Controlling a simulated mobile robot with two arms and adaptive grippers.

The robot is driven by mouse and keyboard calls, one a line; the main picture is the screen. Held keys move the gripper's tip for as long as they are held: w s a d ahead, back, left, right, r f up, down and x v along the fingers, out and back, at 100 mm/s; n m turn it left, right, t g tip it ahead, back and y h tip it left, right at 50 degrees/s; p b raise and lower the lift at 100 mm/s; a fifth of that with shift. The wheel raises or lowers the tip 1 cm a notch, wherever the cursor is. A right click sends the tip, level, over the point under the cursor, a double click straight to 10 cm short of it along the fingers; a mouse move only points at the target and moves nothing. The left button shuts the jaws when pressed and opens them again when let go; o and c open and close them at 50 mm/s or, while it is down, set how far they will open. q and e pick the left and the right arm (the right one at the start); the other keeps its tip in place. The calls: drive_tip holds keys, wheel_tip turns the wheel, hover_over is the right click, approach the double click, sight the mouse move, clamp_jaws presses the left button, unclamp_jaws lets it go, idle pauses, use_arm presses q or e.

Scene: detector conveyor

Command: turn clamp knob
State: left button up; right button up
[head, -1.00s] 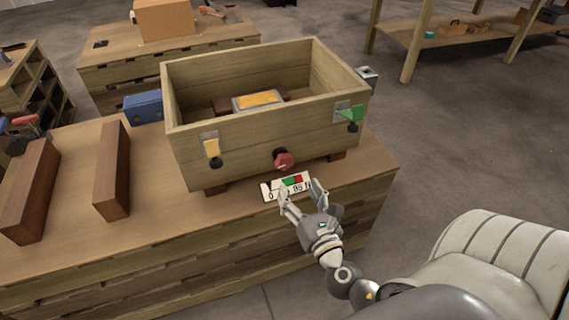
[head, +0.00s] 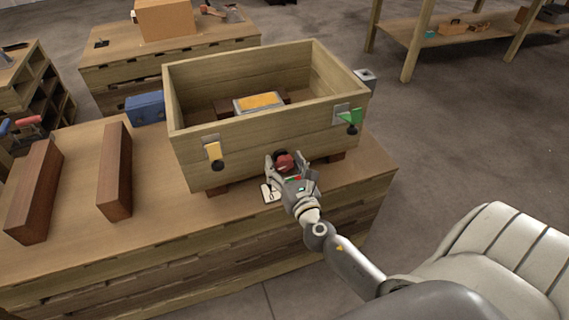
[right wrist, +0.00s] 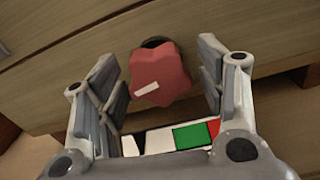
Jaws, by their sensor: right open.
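The red clamp knob (head: 284,163) sits on the front wall of the wooden box, low down and near the middle. In the right wrist view the knob (right wrist: 159,77) is a red lobed shape with a white mark and a dark base behind it. My right gripper (head: 287,160) is open, with one finger on each side of the knob. In the right wrist view a gap shows between the knob and each finger. My left gripper is not in view.
The wooden box (head: 240,135) stands on the workbench (head: 80,215). A yellow latch (head: 214,151) and a green latch (head: 351,117) flank the knob on the front wall. Two brown wooden blocks lie at the left, and a blue box (head: 145,108) stands behind them.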

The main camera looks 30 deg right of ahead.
drive_tip(key=c, duration=1)
drive_tip(key=shift+c, duration=0.2)
drive_tip(key=shift+m, duration=0.3)
